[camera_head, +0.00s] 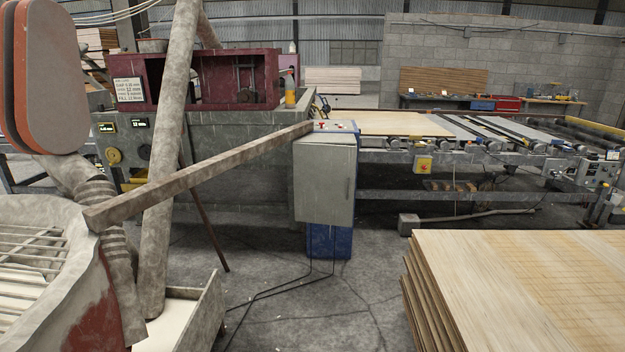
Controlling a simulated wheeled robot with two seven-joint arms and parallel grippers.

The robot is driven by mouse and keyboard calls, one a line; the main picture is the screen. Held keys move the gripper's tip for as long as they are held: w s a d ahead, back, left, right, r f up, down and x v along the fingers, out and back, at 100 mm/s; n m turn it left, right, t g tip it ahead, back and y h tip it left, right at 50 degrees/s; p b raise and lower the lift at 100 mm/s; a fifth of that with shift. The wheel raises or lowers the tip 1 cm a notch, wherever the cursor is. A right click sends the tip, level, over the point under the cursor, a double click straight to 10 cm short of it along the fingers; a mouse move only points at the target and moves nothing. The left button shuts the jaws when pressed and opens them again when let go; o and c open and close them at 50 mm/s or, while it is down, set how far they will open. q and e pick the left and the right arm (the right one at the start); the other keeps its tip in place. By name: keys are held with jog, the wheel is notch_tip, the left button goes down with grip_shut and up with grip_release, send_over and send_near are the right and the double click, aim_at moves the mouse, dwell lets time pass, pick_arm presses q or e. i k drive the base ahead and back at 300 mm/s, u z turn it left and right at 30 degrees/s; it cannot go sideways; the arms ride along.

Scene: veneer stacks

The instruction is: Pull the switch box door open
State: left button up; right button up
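The switch box (330,137) is a grey-green cabinet near the middle of the camera_head view. It stands upright on a blue base (330,242), with small red buttons on its top. Its pale door (322,182) faces me, with a small dark mark like a handle near the right edge. The door looks shut, or nearly so; a small gap cannot be ruled out. Neither of my grippers is in view.
A long dusty beam (200,174) slants from the left to the box's upper left edge. A veneer stack (520,285) fills the lower right. A roller conveyor (450,150) runs behind. Dark cables cross the floor (325,310), which is otherwise open before the box.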

aim_at(326, 174)
jog(key=u, duration=0.1)
jog(key=i, duration=3)
jog(key=z, duration=2.05)
